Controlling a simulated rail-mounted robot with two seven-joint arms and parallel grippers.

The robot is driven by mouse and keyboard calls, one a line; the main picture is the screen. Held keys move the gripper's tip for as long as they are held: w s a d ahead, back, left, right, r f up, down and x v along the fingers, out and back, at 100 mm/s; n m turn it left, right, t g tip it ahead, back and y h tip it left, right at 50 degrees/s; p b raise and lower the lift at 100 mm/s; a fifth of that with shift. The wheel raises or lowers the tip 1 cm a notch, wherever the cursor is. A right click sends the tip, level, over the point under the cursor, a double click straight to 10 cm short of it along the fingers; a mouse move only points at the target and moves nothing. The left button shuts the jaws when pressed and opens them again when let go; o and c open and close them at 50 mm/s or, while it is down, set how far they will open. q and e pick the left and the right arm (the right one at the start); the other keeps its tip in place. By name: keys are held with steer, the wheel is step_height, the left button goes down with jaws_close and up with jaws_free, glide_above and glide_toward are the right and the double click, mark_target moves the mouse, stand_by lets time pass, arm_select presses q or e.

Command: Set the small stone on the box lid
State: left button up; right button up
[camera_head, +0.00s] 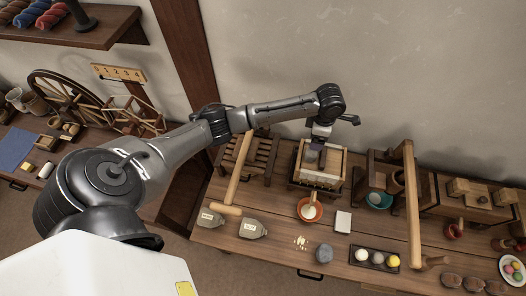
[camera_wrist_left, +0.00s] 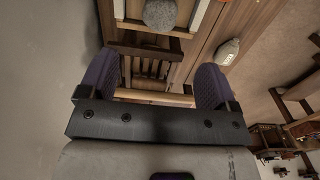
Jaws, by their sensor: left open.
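A round grey stone (camera_wrist_left: 160,14) shows at the top of my left wrist view, between pale strips of the box. Whether it rests on a lid or inside the box, I cannot tell. The pale wooden box (camera_head: 334,163) stands at the back of the bench in the head view, partly hidden by my left gripper (camera_head: 317,144). My left gripper is over the box, its purple fingers (camera_wrist_left: 156,90) apart, with nothing between them; the stone is beyond their tips in the wrist picture. Another round grey stone (camera_head: 323,253) lies near the bench's front. My right gripper is out of view.
A slatted rack (camera_head: 262,155) stands left of the box. In front are an orange bowl (camera_head: 310,210), a white block (camera_head: 343,221) and labelled bags (camera_head: 253,228). A wooden post frame (camera_head: 412,205) and teal bowl (camera_head: 380,200) are at the right. The wall is close behind.

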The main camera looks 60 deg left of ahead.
arm_select(q)
steer(key=s+d+f+m+t+h, duration=0.1)
steer(key=s+d+f+m, duration=0.3)
steer(key=s+d+m, duration=0.3)
steer(key=s+d+f+m+t, duration=0.1)
steer(key=s+d+f+m, duration=0.45)
steer(key=s+m, duration=0.35)
steer(key=s+r+m, duration=0.2)
steer(key=s+m, duration=0.4)
steer(key=s, duration=0.2)
steer(key=s+r+m+t, duration=0.1)
steer(key=s+r+m, duration=0.1)
steer(key=s+m, duration=0.5)
steer(key=shift+s+a+r+m+t+y, duration=0.3)
steer(key=shift+s+a+y, duration=0.1)
steer(key=shift+s, duration=0.2)
steer(key=shift+d+r, duration=0.1)
